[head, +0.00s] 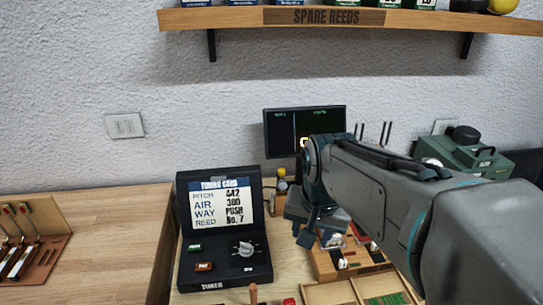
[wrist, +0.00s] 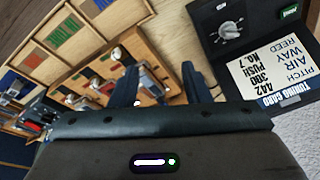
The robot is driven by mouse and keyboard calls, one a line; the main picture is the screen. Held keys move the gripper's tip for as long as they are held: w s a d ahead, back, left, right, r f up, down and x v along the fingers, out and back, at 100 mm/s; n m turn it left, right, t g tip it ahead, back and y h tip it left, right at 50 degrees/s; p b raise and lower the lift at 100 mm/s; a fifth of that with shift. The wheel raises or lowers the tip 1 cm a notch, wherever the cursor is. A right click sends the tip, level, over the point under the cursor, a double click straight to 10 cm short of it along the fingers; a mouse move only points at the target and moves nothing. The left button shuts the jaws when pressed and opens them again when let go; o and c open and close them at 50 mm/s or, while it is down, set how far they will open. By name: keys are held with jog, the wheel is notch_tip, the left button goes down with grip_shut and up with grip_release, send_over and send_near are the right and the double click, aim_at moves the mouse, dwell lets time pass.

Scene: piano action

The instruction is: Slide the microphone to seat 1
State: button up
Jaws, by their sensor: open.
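I cannot pick out the microphone for certain in either view, and no label reading seat 1 is legible. A wooden block (head: 325,268) carries several small metal, red and black fittings in a row. It also shows in the wrist view (wrist: 128,42), running diagonally behind my fingers. My gripper (head: 308,228) hangs above the left end of this block, pointing down. In the wrist view my gripper (wrist: 160,84) has its two dark fingers apart, with nothing clearly held between them. My arm and gripper hide part of the block and the bench behind.
A black tuner box (head: 225,283) with an upright tuning card (head: 222,205) stands left of my gripper. A compartmented wooden tray (head: 330,293) lies in front. A dark monitor (head: 305,130) and a green machine (head: 480,157) stand behind. The left bench (head: 120,235) has free room.

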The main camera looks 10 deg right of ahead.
jog(key=w+r+m+y+b, duration=0.1)
jog(key=w+r+m, duration=0.2)
jog(key=w+m, duration=0.4)
jog(key=w+r+m, duration=0.2)
jog(key=w+m, duration=0.3)
jog(key=w, duration=0.4)
jog(key=m+y+b, duration=0.1)
jog(key=m+y, duration=0.1)
jog(key=m, duration=0.8)
send_near(282, 170)
jog(key=b+x, duration=0.1)
jog(key=x, duration=0.7)
jog(key=shift+f, duration=0.25)
grip_shut()
